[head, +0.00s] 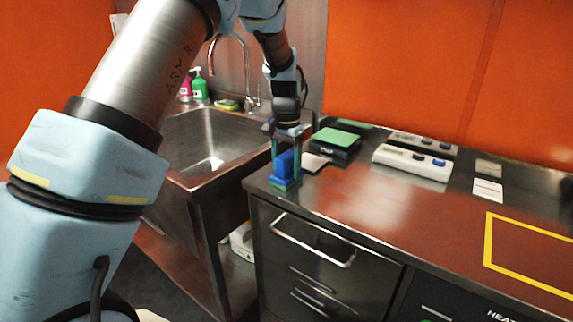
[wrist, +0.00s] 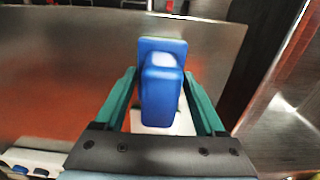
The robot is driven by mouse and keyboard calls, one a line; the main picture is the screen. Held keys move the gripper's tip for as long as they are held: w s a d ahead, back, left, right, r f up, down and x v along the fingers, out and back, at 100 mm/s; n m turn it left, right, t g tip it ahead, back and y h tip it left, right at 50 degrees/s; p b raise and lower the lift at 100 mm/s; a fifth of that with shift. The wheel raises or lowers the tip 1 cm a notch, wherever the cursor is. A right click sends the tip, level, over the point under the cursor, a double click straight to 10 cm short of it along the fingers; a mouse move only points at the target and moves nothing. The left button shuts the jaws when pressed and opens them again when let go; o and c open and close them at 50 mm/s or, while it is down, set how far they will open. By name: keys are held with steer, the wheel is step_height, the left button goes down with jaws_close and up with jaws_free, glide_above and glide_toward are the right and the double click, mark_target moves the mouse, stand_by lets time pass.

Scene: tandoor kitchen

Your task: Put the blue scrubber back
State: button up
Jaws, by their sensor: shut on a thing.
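The blue scrubber (head: 284,164) is between the fingers of my gripper (head: 286,182) at the left end of the steel counter, near the sink-side edge. In the wrist view the blue scrubber (wrist: 162,85) stands out between the two green fingers of my gripper (wrist: 160,95), which is shut on it. A thin green layer shows along its edge. I cannot tell whether it touches the counter. A white card or pad (wrist: 160,122) lies below and behind it in the wrist view.
The sink (head: 210,140) is left of the counter (head: 380,215), with a sponge (head: 228,104) and soap bottles (head: 199,86) behind it. A green-topped scale (head: 336,138) and a white device (head: 412,162) stand on the counter. A yellow outline (head: 488,240) marks the clear right part.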

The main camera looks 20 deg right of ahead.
steer(key=o, duration=1.2)
steer(key=shift+c, duration=0.2)
step_height(320, 180, up, 12)
steer(key=shift+f+b, duration=0.1)
steer(key=shift+b, duration=0.9)
steer(key=a+f+n, duration=0.2)
steer(key=a+n, duration=0.1)
steer(key=a, duration=0.7)
steer(key=a+f+n, duration=0.2)
steer(key=a, duration=0.8)
steer(key=s+a+f+n, duration=0.2)
steer(key=s+a, duration=0.3)
steer(key=a, duration=0.3)
steer(key=s+a+f+n+t, duration=0.1)
steer(key=s+a+f+n, duration=0.2)
steer(key=a, duration=0.5)
steer(key=s+n, duration=0.1)
steer(key=s, duration=0.1)
steer(key=shift+s+a+f+t, duration=0.15)
steer(key=shift+s+a+t, duration=0.15)
steer(key=shift+s, duration=0.1)
